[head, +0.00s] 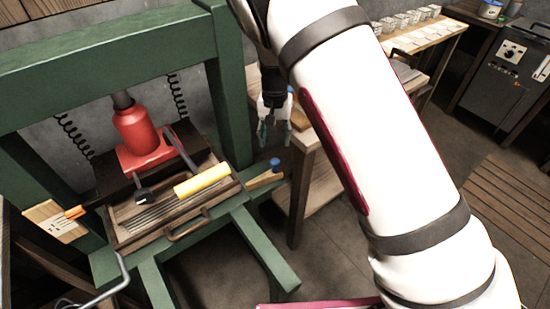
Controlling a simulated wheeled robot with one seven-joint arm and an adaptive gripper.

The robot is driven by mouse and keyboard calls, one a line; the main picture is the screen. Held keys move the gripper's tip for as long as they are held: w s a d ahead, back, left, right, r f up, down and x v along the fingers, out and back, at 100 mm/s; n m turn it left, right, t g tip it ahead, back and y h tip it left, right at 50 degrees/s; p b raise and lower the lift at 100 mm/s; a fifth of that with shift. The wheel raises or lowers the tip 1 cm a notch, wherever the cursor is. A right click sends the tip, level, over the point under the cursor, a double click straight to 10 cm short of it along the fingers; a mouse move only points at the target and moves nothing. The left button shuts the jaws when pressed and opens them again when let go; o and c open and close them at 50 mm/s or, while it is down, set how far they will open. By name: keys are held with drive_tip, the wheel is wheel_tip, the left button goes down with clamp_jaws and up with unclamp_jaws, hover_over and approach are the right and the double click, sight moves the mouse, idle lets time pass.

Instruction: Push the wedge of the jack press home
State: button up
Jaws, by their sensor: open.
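The jack press is a green steel frame (232,110) with a red bottle jack (140,135) standing on a dark block inside it. A wooden piece with a blue knob (265,178), which looks like the wedge, sticks out at the right side of the press bed. How deep it sits cannot be told. My gripper (268,138) hangs pointing down, right of the right green post and above and behind the blue knob in the picture. It is open and seems empty, apart from the wedge. My white arm hides part of the scene to its right.
A tray (168,232) with a handle lies in the press, with a yellow roll (201,181) on it. A wooden plate with an orange-tipped piece (75,212) is at the left. A wooden bench (312,165) stands close behind my gripper.

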sight(275, 162)
wheel_tip(275, 162, down, 10)
drive_tip(key=shift+r, duration=0.2)
clamp_jaws()
